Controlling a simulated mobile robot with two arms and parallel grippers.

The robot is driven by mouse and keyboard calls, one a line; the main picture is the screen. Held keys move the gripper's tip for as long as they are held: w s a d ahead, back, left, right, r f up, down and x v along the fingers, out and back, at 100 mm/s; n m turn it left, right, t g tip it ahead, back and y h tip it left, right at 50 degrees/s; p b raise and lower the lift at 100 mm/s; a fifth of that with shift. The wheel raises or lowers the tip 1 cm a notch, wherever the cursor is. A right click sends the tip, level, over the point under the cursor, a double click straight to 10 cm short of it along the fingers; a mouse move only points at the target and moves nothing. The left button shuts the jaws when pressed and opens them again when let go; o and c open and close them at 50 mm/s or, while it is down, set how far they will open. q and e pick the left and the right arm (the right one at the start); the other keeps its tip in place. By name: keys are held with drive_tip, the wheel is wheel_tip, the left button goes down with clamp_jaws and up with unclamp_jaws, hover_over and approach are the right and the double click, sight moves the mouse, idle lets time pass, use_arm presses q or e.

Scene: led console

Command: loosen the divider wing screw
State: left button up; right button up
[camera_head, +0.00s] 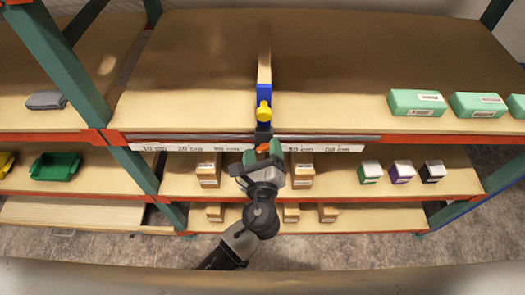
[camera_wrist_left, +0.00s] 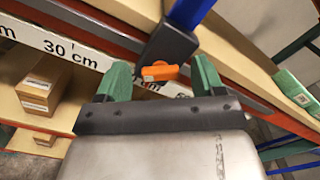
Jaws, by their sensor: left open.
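The divider (camera_head: 264,58) stands upright on the top shelf, with a blue front bracket (camera_head: 263,95) and a yellow knob (camera_head: 263,111). A black clamp (camera_wrist_left: 165,50) at its lower end sits at the front rail. The orange wing screw (camera_wrist_left: 160,71) sticks out below the clamp; it also shows in the head view (camera_head: 263,148). My left gripper (camera_wrist_left: 162,80) is open, with its green fingertips to either side of the wing screw. In the wrist view gaps show between the screw and both fingers. My right gripper is out of view.
A white scale strip (camera_head: 190,147) marked in centimetres runs along the rail. Small cartons (camera_head: 208,170) stand on the shelf below, close to both sides of my gripper. Green boxes (camera_head: 417,103) lie at the right of the top shelf. A green bin (camera_head: 56,166) is at the left.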

use_arm(q)
drive_tip(key=s+b, duration=0.2)
drive_tip(key=s, duration=0.8)
drive_tip(key=shift+s+b, duration=0.3)
drive_tip(key=shift+s, duration=0.05)
